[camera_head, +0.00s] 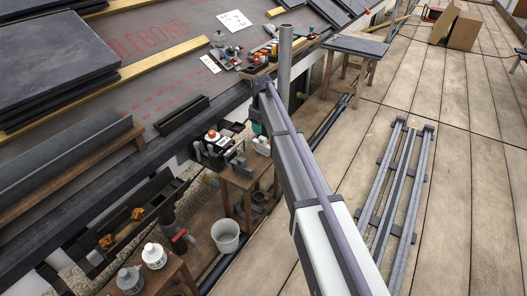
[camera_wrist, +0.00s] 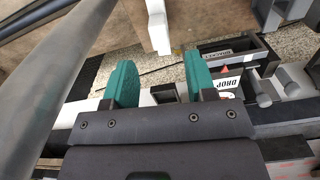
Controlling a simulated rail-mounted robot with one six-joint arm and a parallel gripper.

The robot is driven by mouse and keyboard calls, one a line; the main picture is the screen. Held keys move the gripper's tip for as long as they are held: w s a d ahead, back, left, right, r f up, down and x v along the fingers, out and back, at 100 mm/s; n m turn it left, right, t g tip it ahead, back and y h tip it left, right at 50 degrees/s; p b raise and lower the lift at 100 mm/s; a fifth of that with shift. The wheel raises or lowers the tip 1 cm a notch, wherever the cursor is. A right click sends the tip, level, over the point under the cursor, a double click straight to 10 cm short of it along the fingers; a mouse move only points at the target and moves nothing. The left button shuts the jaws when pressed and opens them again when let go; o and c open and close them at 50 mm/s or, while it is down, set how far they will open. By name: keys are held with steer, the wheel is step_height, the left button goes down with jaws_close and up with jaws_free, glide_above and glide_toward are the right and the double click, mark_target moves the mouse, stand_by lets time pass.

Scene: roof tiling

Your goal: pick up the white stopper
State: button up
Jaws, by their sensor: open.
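My gripper (camera_wrist: 162,85) is open, with its two green finger pads apart and nothing clearly held between them. In the wrist view a white piece (camera_wrist: 157,25) stands just beyond the fingertips, near the upper middle; its top is cut off by the frame. I cannot tell for sure that it is the white stopper. In the head view a small white object (camera_head: 262,145) lies on the wooden stool (camera_head: 241,181), just below the green of my gripper (camera_head: 257,128), which is mostly hidden behind the arm.
Beyond the right finger is a dark holder (camera_wrist: 235,50) marked BRACKET, with a DROP label (camera_wrist: 227,86) below it. A grey post (camera_head: 285,65) rises beside the arm.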

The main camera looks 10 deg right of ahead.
mark_target(263, 138)
step_height(263, 138, down, 8)
steer(key=b, duration=0.6)
steer(key=shift+s+d+f+b, duration=0.15)
steer(key=shift+b, duration=0.15)
steer(key=shift+r, duration=0.2)
steer(key=shift+c, duration=0.2)
jaws_close()
